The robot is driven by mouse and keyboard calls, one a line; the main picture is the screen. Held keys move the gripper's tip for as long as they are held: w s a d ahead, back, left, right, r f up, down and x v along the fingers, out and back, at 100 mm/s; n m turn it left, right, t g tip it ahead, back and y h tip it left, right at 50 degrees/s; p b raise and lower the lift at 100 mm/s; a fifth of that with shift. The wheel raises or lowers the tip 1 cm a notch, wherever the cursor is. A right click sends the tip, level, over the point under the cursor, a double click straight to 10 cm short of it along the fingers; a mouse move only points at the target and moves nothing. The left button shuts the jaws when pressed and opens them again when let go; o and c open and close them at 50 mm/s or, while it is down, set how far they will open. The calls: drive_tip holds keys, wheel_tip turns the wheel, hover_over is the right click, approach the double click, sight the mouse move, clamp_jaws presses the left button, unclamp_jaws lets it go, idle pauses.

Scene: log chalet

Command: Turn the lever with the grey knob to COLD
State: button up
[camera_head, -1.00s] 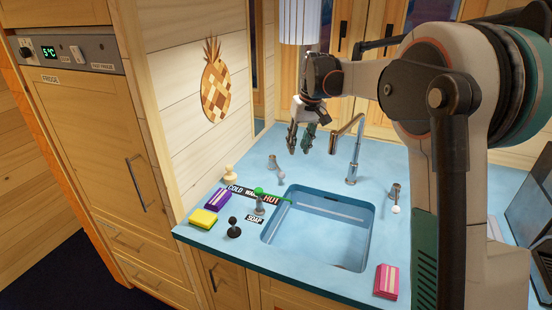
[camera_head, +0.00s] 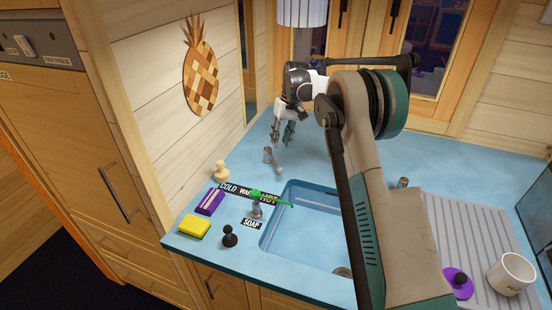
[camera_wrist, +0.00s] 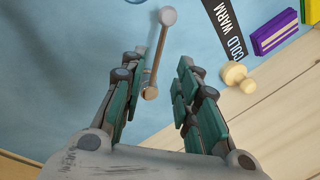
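The lever with the grey knob stands on the blue counter behind the label strip. Its grey knob (camera_head: 277,170) points toward the sink from a short metal post (camera_head: 267,155). In the wrist view the knob (camera_wrist: 167,16) lies beyond my fingertips, and the post (camera_wrist: 150,93) shows between my fingers. The black strip (camera_head: 236,189) reads COLD, WARM, HOT from left to right; COLD and WARM also show in the wrist view (camera_wrist: 228,35). My gripper (camera_head: 283,132) is open and empty, pointing down above the lever; it also shows in the wrist view (camera_wrist: 156,70).
A green-knobbed lever (camera_head: 257,207) stands by the strip, near the sink (camera_head: 300,235). A drying rack (camera_head: 470,240) with a mug (camera_head: 511,273) is right.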

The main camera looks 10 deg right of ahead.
sight(275, 163)
drive_tip(key=f, duration=0.3)
drive_tip(key=a+f, duration=0.1)
drive_tip(key=f, duration=0.2)
drive_tip(key=f+b, duration=0.1)
drive_tip(key=f, duration=0.2)
drive_tip(key=shift+s+a, duration=0.15)
drive_tip(key=shift+a, duration=0.2)
drive_tip(key=shift+r, duration=0.1)
clamp_jaws()
